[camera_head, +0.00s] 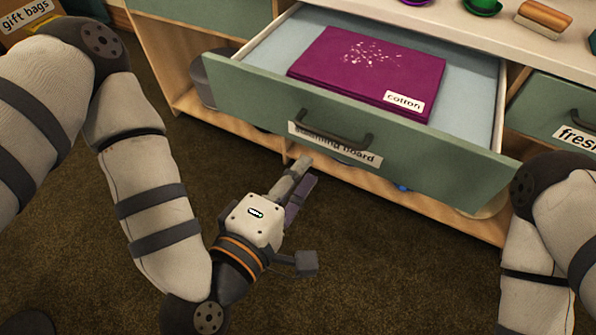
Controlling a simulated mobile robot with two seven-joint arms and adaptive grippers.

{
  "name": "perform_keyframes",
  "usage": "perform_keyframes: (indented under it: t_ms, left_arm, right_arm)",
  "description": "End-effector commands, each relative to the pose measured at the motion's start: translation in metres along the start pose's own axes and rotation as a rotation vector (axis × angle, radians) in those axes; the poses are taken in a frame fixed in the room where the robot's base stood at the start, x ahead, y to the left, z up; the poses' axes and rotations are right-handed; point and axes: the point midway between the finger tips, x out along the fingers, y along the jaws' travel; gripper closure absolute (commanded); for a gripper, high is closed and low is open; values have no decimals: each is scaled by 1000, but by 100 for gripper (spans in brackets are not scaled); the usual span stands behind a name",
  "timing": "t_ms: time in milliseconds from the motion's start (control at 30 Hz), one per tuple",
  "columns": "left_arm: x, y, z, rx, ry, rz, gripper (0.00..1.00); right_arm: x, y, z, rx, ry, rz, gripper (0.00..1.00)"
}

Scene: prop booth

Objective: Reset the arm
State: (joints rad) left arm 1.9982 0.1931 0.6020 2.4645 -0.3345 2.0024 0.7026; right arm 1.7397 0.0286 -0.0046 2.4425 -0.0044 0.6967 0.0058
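My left arm comes in from the left. Its gripper (299,177) hangs over the dark carpet in front of the open drawer, with its fingers pointing toward the cabinet. The two fingers appear close together, and I cannot tell whether they are open or shut; nothing clear shows between them. The gripper is apart from the drawer's dark handle (334,137). Part of my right arm shows at the right edge, and its gripper is out of view.
The green-fronted drawer (450,168) stands pulled out and holds a purple cloth (368,68) with a "cotton" label. A closed drawer (560,112) is at its right. Small items, including a wooden-handled brush (545,17), sit on the counter above. Carpet (390,265) is clear between my arms.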

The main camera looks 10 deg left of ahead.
Motion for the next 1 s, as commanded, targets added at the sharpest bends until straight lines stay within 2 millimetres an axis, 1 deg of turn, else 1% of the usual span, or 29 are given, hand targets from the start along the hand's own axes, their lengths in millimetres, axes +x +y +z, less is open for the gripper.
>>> perform_keyframes:
  t_ms: [100,433,467,500,567,600,667,700,767,800,867,900,1000]
  left_arm:
    - [-3,0,0,0,-1,0,82]
    - [-2,0,0,3,-3,-2,82]
    - [-3,-2,1,15,-9,-14,82]
    - [-7,-10,4,52,-32,-50,82]
    - [-18,-33,12,159,-104,-160,82]
    - [-33,-55,17,262,-175,-265,82]
    - [-68,-95,17,435,-306,-452,82]
    - [-96,-120,12,543,-398,-579,82]
    - [-143,-149,-1,677,-534,-757,82]
    - [-174,-163,-13,747,-618,-866,82]
    - [-217,-176,-30,825,-732,-1008,82]
    - [-242,-181,-41,858,-795,-1087,82]
    - [-288,-185,-61,900,-915,-1229,82]
  right_arm:
    - [0,0,0,0,0,0,39]
    - [0,0,0,0,1,0,39]
    - [-2,0,0,0,3,0,39]
    - [-6,0,-1,0,10,-1,39]
    - [-16,0,-2,1,30,-2,39]
    - [-27,0,-4,2,50,-3,39]
    - [-45,-1,-8,3,88,-4,39]
    - [-57,-1,-11,3,115,-6,39]
    - [-74,-1,-16,4,154,-8,39]
    - [-84,-1,-19,4,178,-9,39]
    - [-97,-2,-23,5,211,-10,39]
    - [-104,-2,-26,5,230,-11,39]
    - [-115,-2,-29,6,260,-13,39]
